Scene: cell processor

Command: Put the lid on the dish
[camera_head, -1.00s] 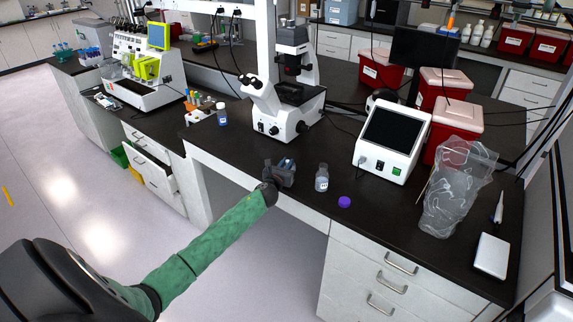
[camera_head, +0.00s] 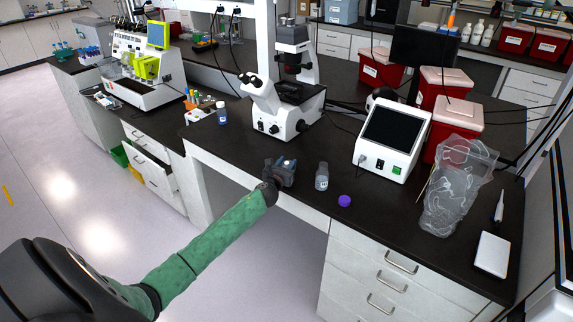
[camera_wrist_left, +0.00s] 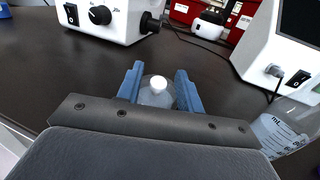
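My left gripper (camera_head: 281,172) is low over the front edge of the black bench, left of a small clear bottle (camera_head: 321,177). Its blue fingers show in the left wrist view (camera_wrist_left: 160,92). They stand apart, with a clear rounded piece with a white knob (camera_wrist_left: 157,86) between them. I cannot tell whether the fingers press on this piece, or whether it is the lid. The bottle also shows in the wrist view (camera_wrist_left: 284,130), with mL marks. A purple cap (camera_head: 344,201) lies right of the bottle. I cannot make out a dish. My right gripper is not in view.
A white microscope (camera_head: 284,115) stands behind the gripper. A white device with a dark screen (camera_head: 392,140) stands behind the bottle and cap. A crumpled clear bag (camera_head: 455,190) and a white box (camera_head: 492,254) lie at the right. Bench around the cap is clear.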

